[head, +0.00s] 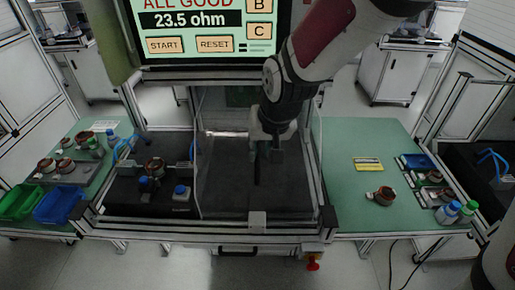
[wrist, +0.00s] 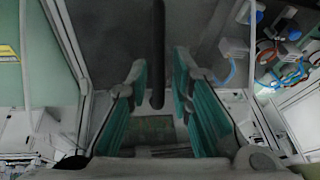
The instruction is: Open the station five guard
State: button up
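The station guard (head: 222,185) appears as a dark, framed panel in the middle of the station, below the screen. A dark upright bar (head: 257,170), which looks like its handle, shows just below my gripper (head: 271,146). In the wrist view the bar (wrist: 157,50) comes down from the top, and its end lies in line with the gap between the fingers. My gripper (wrist: 160,95) is open there, with teal pads on both sides and clear space beside the bar. Neither finger visibly touches it. I cannot tell the depth between bar and fingertips.
A screen (head: 205,28) reading "ALL GOOD" and "23.5 ohm" stands above the station. A copper-wound part (head: 155,166) sits in the left bay. Green side tables hold blue (head: 62,205) and green bins at left, and bottles (head: 447,212) at right.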

jog(key=v, duration=0.6)
jog(key=s+d+r+h, duration=0.1)
jog(key=s+d+r, duration=0.3)
jog(key=s+d, duration=0.4)
jog(key=s+d+r+m+t+h, duration=0.1)
jog(key=s+d+r, duration=0.4)
jog(key=s+d, duration=0.3)
jog(key=shift+s+r, duration=0.3)
jog(key=shift+s, duration=0.6)
